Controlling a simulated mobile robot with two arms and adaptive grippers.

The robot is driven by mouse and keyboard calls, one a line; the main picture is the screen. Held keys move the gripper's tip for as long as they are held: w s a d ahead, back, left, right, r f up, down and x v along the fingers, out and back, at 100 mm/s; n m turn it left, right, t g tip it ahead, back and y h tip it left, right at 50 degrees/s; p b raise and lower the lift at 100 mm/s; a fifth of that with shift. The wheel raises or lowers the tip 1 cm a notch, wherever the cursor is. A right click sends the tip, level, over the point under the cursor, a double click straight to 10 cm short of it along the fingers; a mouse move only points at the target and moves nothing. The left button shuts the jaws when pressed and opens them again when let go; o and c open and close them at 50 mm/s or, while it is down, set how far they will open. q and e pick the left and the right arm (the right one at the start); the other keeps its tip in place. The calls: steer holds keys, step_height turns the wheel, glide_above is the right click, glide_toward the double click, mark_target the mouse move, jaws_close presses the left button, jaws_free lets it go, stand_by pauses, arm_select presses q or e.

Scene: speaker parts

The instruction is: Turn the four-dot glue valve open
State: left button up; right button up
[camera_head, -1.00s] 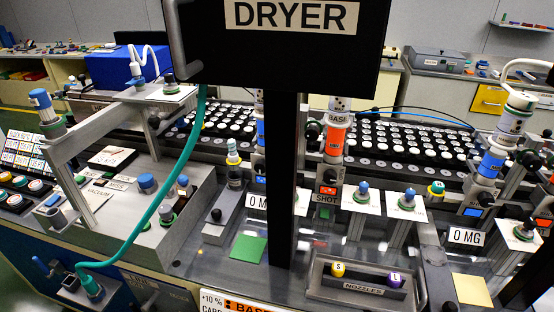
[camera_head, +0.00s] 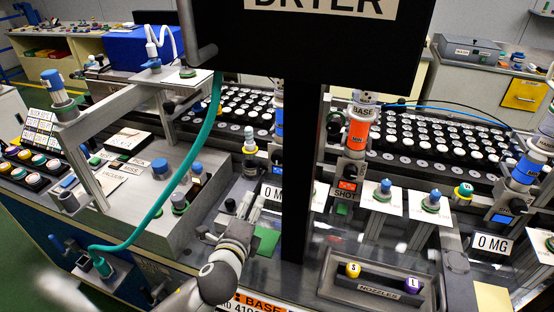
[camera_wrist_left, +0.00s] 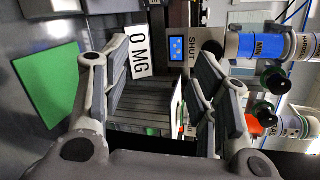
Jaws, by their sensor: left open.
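A blue dispenser (camera_head: 527,170) stands at the far right. In the left wrist view a blue barrel (camera_wrist_left: 255,46) lies beyond the fingers, beside a SHUT plate (camera_wrist_left: 191,50) and dark round knobs (camera_wrist_left: 271,78). My left gripper (camera_head: 238,214) is open and empty, left of the post, its fingers spread before a grey ribbed block (camera_wrist_left: 145,105).
The dark DRYER panel and post (camera_head: 300,170) hide part of the bench. A green square (camera_head: 267,241) lies near my left gripper. A teal hose (camera_head: 205,150) hangs at left. A nozzle tray (camera_head: 334,291) stands front right. A 0 MG sign (camera_wrist_left: 141,45) is close to the fingers.

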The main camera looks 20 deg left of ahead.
mark_target(276, 160)
arm_select(q)
steer(key=w+r+m+t, duration=0.1)
steer(key=w+m, duration=0.1)
steer(key=w, duration=0.3)
steer(key=w+d+r+m+t+h+p, duration=0.1)
steer(key=w+r+m, duration=0.1)
steer(key=w+m, duration=0.1)
steer(key=w+d+r+m+t+h, duration=0.1)
steer(key=w+r+m, duration=0.1)
steer(key=w, duration=0.4)
steer(key=shift+w+d+m+p, duration=0.15)
steer(key=shift+w+m+p, duration=0.2)
steer(key=shift+m, duration=0.35)
steer(key=shift+w, duration=0.55)
steer(key=c, duration=1)
